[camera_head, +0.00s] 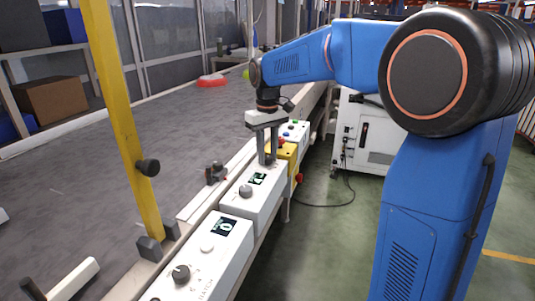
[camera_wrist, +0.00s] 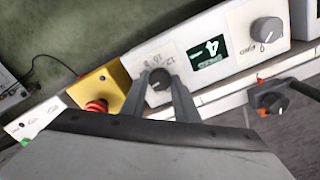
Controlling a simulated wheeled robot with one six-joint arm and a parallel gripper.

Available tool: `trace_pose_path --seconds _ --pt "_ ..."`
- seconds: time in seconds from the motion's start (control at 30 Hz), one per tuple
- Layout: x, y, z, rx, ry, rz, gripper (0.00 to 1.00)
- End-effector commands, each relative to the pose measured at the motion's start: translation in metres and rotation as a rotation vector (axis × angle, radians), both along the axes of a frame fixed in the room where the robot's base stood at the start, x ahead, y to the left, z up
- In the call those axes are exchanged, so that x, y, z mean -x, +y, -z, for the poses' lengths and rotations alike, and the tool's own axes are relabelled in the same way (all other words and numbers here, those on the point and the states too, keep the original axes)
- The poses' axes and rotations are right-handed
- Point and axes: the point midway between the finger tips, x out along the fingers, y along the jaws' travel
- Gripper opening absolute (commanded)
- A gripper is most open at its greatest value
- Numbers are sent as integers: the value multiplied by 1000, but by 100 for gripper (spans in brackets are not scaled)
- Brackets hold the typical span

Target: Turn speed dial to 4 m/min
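The speed dial (camera_wrist: 159,79) is a dark round knob on a white control box, with printed numbers such as 12 and 16 beside it. My gripper (camera_wrist: 161,83) points down at the box, with one finger on each side of the dial. The fingers look closed against the knob, which is partly hidden between them. In the head view my gripper (camera_head: 267,160) stands at the far end of the box and hides the dial.
A grey knob (camera_head: 245,190) sits on the same box. A nearer white box (camera_head: 205,262) has a display and a dark knob. A yellow box with a red button (camera_wrist: 96,106) is close beside the dial. A yellow post (camera_head: 125,110) stands by the conveyor (camera_head: 95,165).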

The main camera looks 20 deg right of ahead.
Motion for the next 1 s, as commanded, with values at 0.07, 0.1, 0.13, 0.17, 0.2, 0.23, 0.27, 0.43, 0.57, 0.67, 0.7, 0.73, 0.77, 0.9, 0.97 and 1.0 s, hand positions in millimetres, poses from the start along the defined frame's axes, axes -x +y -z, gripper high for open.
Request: trace_pose_path --seconds 0.07,0.1,0.13,0.17,0.2,0.23,0.27,0.43,0.57,0.67,0.7,0.73,0.77,0.9,0.97,1.0 --pt "0 0 -1 0 -2 0 44" --pt "0 0 -1 -1 -2 0 46" --pt "0 0 -1 0 -1 0 46" --pt "0 0 0 0 -1 1 46" --pt "0 0 0 0 -1 1 46" --pt "0 0 0 0 -1 1 46" --pt "0 0 0 0 -1 1 46" --pt "0 0 -3 -1 -2 1 46" --pt "-1 0 -15 -1 -2 1 46" --pt "-1 0 -32 0 -3 1 46" --pt "-1 0 -39 0 -4 1 46" --pt "-1 0 -46 0 -4 1 46" --pt "-1 0 -51 0 -4 1 46" --pt "-1 0 -80 0 -4 1 46" --pt "-1 0 -92 0 -4 1 46" --pt "-1 0 -99 0 -4 1 46"
